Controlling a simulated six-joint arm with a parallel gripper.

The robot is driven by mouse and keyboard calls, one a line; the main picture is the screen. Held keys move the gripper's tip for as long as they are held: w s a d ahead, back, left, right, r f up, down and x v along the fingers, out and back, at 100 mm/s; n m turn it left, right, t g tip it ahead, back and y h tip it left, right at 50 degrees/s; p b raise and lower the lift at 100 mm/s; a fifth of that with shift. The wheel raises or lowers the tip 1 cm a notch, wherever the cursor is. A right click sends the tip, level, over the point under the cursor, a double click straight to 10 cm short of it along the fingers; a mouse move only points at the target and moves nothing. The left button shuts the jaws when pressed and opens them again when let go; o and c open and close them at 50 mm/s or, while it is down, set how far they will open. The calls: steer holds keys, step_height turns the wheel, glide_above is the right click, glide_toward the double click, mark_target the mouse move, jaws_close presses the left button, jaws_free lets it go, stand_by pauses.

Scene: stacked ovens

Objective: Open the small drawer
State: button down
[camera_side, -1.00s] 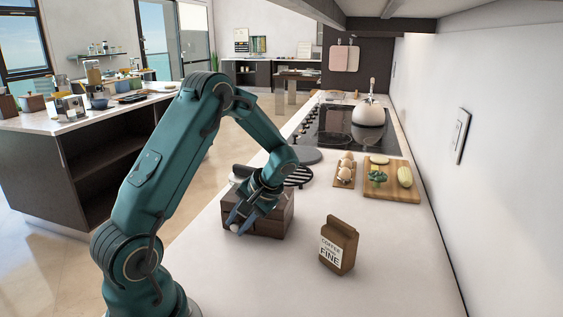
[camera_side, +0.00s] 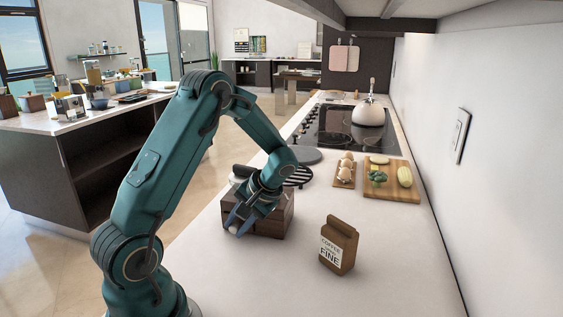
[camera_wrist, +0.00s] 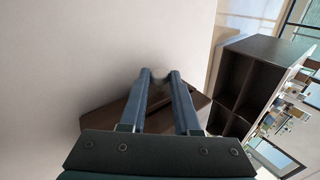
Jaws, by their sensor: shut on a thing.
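The small drawer belongs to a dark brown wooden box (camera_side: 273,222) on the white counter. A pale round knob (camera_side: 234,230) shows at the box's front left. My gripper (camera_side: 234,227) reaches down in front of the box and is shut on this knob. In the wrist view the fingertips (camera_wrist: 160,76) close around the pale knob (camera_wrist: 160,73), and the brown box (camera_wrist: 112,116) lies behind and beneath the fingers. The gripper hides much of the drawer front, and I cannot see a clear gap at the drawer.
A coffee bag (camera_side: 338,246) stands right of the box. Behind are eggs on a small board (camera_side: 345,173), a cutting board (camera_side: 392,190) with vegetables, a dark round pan or lid (camera_side: 308,156) and a kettle (camera_side: 368,122). The counter's front area is clear.

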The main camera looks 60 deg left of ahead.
steer(key=shift+s+d, duration=1.85)
steer(key=shift+d, duration=0.15)
steer(key=c, duration=0.6)
jaws_free()
steer(key=shift+c, duration=0.2)
steer(key=shift+v, duration=2.55)
